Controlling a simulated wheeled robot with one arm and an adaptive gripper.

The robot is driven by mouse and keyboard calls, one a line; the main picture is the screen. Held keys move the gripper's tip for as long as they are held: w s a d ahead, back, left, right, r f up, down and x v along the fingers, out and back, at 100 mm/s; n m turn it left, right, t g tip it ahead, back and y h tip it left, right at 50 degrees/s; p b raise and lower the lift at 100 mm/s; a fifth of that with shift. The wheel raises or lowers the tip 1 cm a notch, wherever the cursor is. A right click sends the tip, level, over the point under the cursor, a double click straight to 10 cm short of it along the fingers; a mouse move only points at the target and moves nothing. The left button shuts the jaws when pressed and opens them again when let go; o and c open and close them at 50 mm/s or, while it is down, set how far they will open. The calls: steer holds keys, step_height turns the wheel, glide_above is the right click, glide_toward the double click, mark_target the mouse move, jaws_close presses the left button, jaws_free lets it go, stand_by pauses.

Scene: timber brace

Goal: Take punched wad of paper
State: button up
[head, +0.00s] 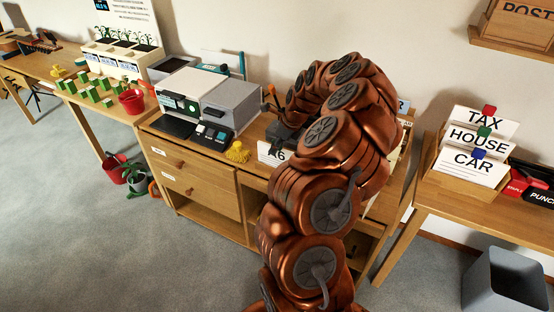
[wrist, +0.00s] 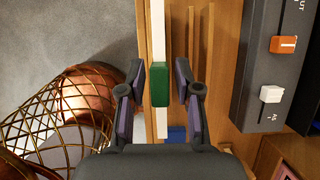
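In the wrist view, my gripper (wrist: 159,88) is open, with one finger on each side of a green block (wrist: 160,84) and a gap on both sides. A thin white strip (wrist: 158,35), perhaps paper or card seen edge-on, runs above and below the green block. I cannot tell whether it is the punched wad of paper. A blue block (wrist: 177,133) shows below, close to the right finger. In the head view my gripper is mostly hidden by my copper-coloured arm, near a white card marked A6 (head: 270,155).
In the wrist view, a dark grey device (wrist: 262,70) with orange and white sliders stands right of the gripper. In the head view, TAX, HOUSE and CAR cards (head: 478,140) and a black PUNCH-labelled item (head: 541,197) are on the right desk. A grey bin (head: 505,283) stands below.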

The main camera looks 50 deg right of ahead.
jaws_close()
steer(key=shift+r, duration=0.1)
stand_by(0.5)
